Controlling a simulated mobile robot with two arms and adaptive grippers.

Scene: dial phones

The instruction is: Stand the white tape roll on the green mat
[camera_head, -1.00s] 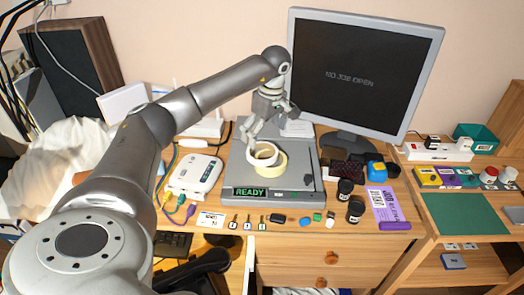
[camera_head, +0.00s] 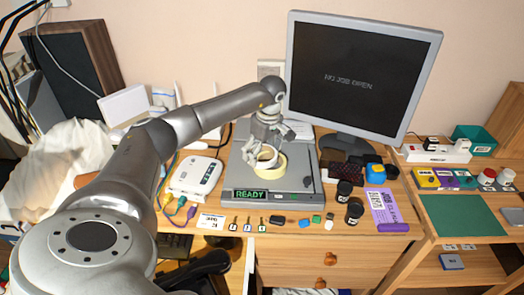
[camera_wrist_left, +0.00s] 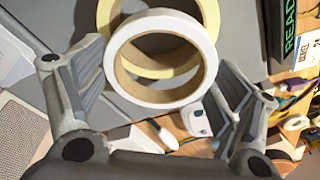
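The white tape roll (camera_wrist_left: 165,98) shows in the left wrist view as a white ring with a brown core. It overlaps a pale yellow tape roll (camera_wrist_left: 108,14) behind it. In the head view the yellow roll (camera_head: 272,173) lies on the grey device beside the READY display, and my gripper mostly hides the white roll. My left gripper (camera_head: 266,150) is over the rolls. In the wrist view its fingers (camera_wrist_left: 160,62) are spread, one on each side of the white roll; contact is unclear. The green mat (camera_head: 462,215) lies bare on the right-hand desk. My right gripper is out of view.
A monitor (camera_head: 362,75) stands behind the grey device (camera_head: 307,180). Dark jars (camera_head: 354,211), a purple-edged card (camera_head: 384,208) and small blocks lie between the device and the mat. A white router (camera_head: 195,176) is at left. Coloured boxes (camera_head: 425,178) stand behind the mat.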

